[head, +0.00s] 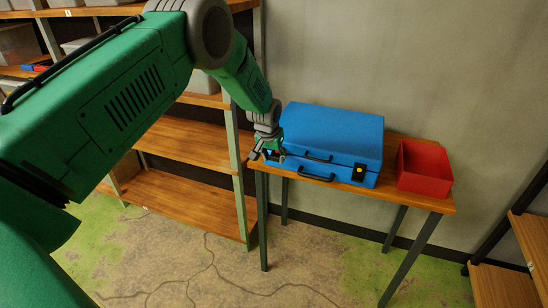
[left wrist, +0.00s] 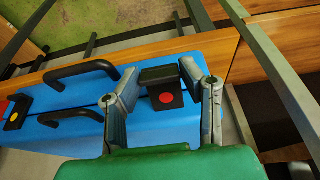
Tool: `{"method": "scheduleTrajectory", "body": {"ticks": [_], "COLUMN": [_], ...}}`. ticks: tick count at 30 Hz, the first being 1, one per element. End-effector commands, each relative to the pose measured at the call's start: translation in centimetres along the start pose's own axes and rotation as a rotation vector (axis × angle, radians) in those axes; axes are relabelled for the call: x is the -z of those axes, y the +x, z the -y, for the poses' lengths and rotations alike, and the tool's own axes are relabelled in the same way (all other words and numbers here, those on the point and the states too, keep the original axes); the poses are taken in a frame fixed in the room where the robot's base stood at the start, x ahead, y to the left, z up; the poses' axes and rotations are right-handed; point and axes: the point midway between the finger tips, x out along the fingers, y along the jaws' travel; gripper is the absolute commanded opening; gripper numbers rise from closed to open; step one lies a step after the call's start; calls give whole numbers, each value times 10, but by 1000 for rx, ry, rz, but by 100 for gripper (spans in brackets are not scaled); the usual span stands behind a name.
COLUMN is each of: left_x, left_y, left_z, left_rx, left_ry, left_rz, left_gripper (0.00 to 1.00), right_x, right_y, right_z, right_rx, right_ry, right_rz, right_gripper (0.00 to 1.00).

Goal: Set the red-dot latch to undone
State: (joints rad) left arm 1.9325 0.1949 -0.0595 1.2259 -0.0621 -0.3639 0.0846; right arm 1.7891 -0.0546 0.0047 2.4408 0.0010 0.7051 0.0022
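A closed blue case (head: 330,125) with two black handles lies on a small wooden table. The black red-dot latch (left wrist: 162,92) is at one end of the case's front in the left wrist view. I cannot tell whether it is done up or undone. My left gripper (left wrist: 160,72) is open, with one finger on each side of this latch and nothing gripped. In the head view my left gripper (head: 266,154) is at the case's left front corner and mostly hides that latch. A second black latch with a yellow dot (head: 359,172) is on the right. My right gripper is out of view.
A red open bin (head: 424,170) stands on the table (head: 398,194), right of the case. The case's two handles (head: 318,175) stick out between the latches. Wooden shelves (head: 190,140) stand close on the left, and another shelf (head: 500,285) is at lower right.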

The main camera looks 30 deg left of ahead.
Motion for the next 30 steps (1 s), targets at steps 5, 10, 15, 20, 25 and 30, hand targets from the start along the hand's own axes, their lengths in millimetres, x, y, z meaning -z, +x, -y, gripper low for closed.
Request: {"method": "scheduleTrajectory", "body": {"ticks": [5,10,15,20,25,30], "left_x": [0,0,1,2,2,2], "left_y": [0,-1,-16,-48,-83,-107], "left_z": [0,0,0,0,0,1], "left_rx": [0,0,-1,-1,-1,-1], "left_ry": [0,0,0,0,0,0], "left_rz": [-1,-2,-3,-4,-2,0], "left_gripper": [53,53,53,53,53,53], "right_x": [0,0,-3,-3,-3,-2], "right_y": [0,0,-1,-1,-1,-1], "right_z": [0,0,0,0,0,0], "right_rx": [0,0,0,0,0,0], "right_ry": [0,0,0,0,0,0], "right_rz": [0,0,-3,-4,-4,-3], "right_gripper": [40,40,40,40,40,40]}}
